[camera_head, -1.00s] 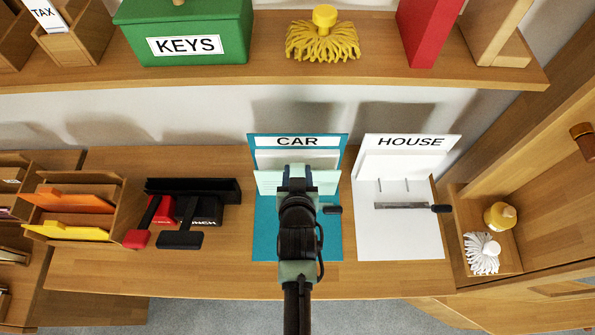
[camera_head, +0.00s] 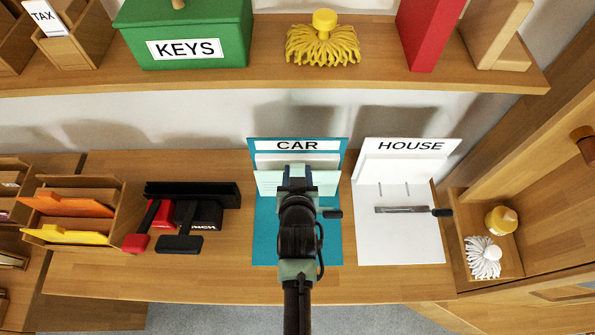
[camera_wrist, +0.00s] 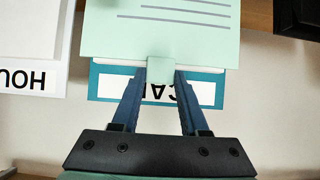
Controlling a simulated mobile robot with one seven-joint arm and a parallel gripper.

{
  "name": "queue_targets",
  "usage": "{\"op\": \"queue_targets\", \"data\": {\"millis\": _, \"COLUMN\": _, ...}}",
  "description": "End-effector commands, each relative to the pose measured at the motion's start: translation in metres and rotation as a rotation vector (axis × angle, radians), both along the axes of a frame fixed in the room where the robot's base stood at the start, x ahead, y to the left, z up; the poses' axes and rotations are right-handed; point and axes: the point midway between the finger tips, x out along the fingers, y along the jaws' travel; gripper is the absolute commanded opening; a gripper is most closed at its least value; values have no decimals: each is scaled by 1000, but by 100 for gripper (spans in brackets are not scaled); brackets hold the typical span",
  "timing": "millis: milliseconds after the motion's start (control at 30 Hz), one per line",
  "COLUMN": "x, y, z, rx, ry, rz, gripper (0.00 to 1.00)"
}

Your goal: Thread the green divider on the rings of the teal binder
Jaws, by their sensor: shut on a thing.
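The teal binder (camera_head: 267,235) lies open below the CAR label on the wooden desk. The pale green divider (camera_head: 268,184) is over its upper part, below the label, and its lined face also shows in the wrist view (camera_wrist: 205,35). My gripper (camera_wrist: 162,78) is shut on the divider's small tab, with a finger at each side of it. In the head view my gripper (camera_head: 297,178) and arm cover the middle of the divider and binder. The binder's rings are hidden, so I cannot tell whether the divider touches them.
The white HOUSE binder (camera_head: 400,235) lies open on the right, with two rings and a metal bar with a black end (camera_head: 405,210). Black and red hole punches (camera_head: 195,215) stand on the left. A shelf (camera_head: 240,83) with a green KEYS box (camera_head: 185,25) hangs above.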

Motion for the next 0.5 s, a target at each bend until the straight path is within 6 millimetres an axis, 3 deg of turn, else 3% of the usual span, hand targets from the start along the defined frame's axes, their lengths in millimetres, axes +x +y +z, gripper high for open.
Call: {"op": "queue_targets", "data": {"millis": 500, "x": 8, "y": 0, "z": 0, "rx": 0, "ry": -1, "rz": 0, "gripper": 0}}
